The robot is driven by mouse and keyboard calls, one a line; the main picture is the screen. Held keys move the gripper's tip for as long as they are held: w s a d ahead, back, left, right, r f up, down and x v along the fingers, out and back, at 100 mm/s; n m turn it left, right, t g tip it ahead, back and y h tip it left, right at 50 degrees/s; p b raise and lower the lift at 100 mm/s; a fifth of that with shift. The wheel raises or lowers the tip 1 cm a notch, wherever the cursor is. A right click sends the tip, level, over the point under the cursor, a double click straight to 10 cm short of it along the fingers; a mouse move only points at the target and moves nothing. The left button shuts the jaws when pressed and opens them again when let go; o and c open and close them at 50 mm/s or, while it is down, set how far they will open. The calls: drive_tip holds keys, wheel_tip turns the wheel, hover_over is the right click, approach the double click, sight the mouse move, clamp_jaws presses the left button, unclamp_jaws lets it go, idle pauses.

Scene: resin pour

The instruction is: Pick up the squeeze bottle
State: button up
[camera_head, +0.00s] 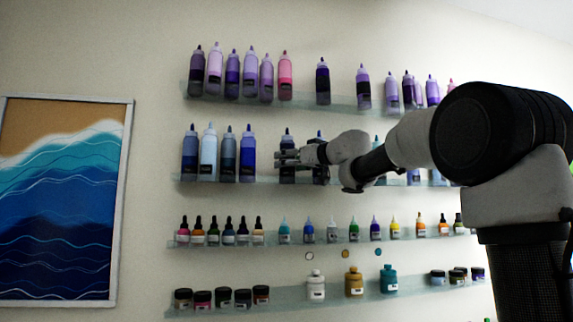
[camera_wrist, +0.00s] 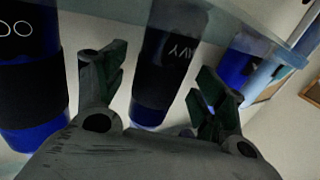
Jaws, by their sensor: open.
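Several squeeze bottles stand on the wall shelves; the task does not say which one is meant. My gripper (camera_head: 279,158) is open at the second shelf from the top, in front of a dark blue bottle (camera_head: 287,176) that it partly hides. In the wrist view, my gripper (camera_wrist: 158,92) has its two fingers spread. A dark navy bottle (camera_wrist: 168,60) with a black label, lettering partly hidden, shows between and beyond the fingers. I cannot tell whether they touch it.
A blue bottle (camera_wrist: 30,80) labelled with "OO" is close on the left in the wrist view, and another blue bottle (camera_wrist: 238,66) is on the right. The glass shelf (camera_head: 225,182) holds several bottles. A framed wave picture (camera_head: 60,200) hangs at left.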

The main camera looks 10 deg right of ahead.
sight(291, 140)
drive_tip(key=shift+x, duration=1.05)
drive_tip(key=shift+d, duration=0.1)
drive_tip(key=shift+c, duration=0.5)
drive_tip(key=c, duration=1.2)
drive_tip(key=shift+s, duration=0.1)
drive_tip(key=shift+r, duration=0.1)
drive_tip(key=shift+s+r, duration=0.2)
drive_tip(key=shift+r, duration=0.25)
wheel_tip(291, 140, up, 6)
drive_tip(key=shift+f, duration=0.1)
drive_tip(key=s, duration=1.9)
drive_tip(key=shift+s, duration=0.3)
